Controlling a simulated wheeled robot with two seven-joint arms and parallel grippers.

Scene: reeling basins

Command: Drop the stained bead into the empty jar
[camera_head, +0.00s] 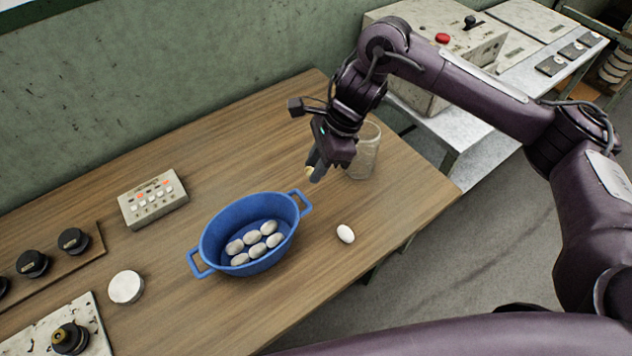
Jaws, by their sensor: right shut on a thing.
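My right gripper (314,174) is above the wooden table, shut on a small yellowish bead (309,172) that shows only in part between the fingertips. A clear glass jar (366,158) stands at the table's right edge, just right of and partly behind my right gripper. The jar looks empty. The bead is outside the jar, to its left. A blue two-handled basin (212,243) holds several whitish oval beads (254,237). One white oval bead (346,233) lies alone on the table, right of the basin. My left gripper is not in view.
A beige button box (152,199) stands left of the basin, near a white round disc (126,287). Black knobs on a board (72,241) are at far left. A machine with a red button (442,39) stands behind the jar. Bare table lies around the lone bead.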

